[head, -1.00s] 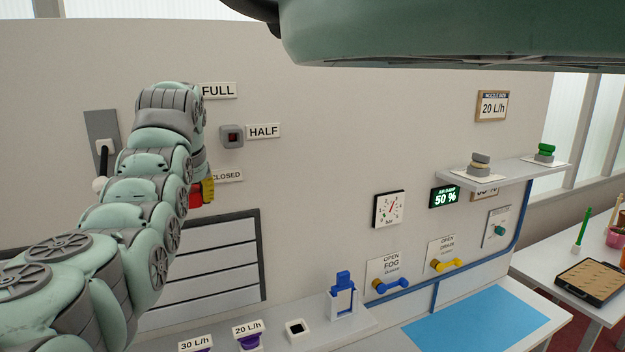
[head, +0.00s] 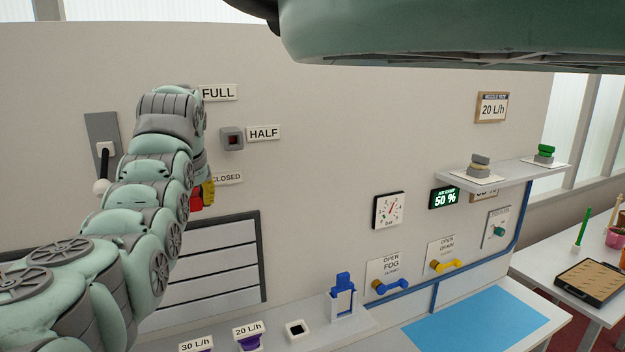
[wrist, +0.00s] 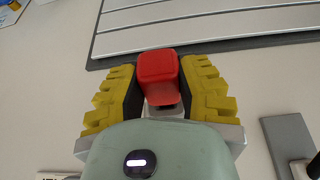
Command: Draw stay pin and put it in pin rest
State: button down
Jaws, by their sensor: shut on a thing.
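My gripper (wrist: 160,78) is shut on a red block-shaped handle, which I take to be the stay pin (wrist: 158,68). The yellow ribbed fingers press on its left and right sides. In the head view a little of the red pin (head: 196,202) and one yellow finger (head: 208,191) show beside the CLOSED label (head: 228,178), partly behind my arm. Whether the pin's far end is still in the wall is hidden. A small white block with a dark square opening (head: 297,329) stands on the ledge; I cannot tell for certain whether it is the pin rest.
A grey socket (head: 232,139) with a dark red opening is by the HALF label (head: 264,132). A lever on a grey plate (head: 103,145) is left of my arm. A louvre panel (head: 210,262) is below. A white stand with a blue piece (head: 343,293) is on the ledge.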

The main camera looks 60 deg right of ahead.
jog(key=shift+s+a+p, duration=0.25)
jog(key=shift+s+p, duration=0.25)
jog(key=shift+p, duration=1.7)
jog(key=shift+s+a+p, duration=0.25)
jog(key=shift+s+p, duration=0.05)
jog(key=shift+p, duration=0.95)
jog(key=shift+s+a+r+p, duration=0.15)
jog(key=shift+s+p, duration=0.1)
jog(key=shift+p, duration=0.3)
jog(key=shift+s+a+f, duration=0.15)
jog(key=shift+s+f, duration=0.05)
jog(key=shift+s, duration=0.1)
jog(key=shift+s+a+r+p, duration=0.1)
jog(key=shift+s+a+p, duration=0.25)
jog(key=shift+s, duration=0.2)
jog(key=shift+s+a+r+p, duration=0.1)
jog(key=shift+s+a+p, duration=0.25)
jog(key=shift+s, duration=0.2)
jog(key=shift+s+a+f+p, duration=0.1)
jog(key=shift+s+a+p, duration=0.25)
jog(key=shift+s, duration=0.15)
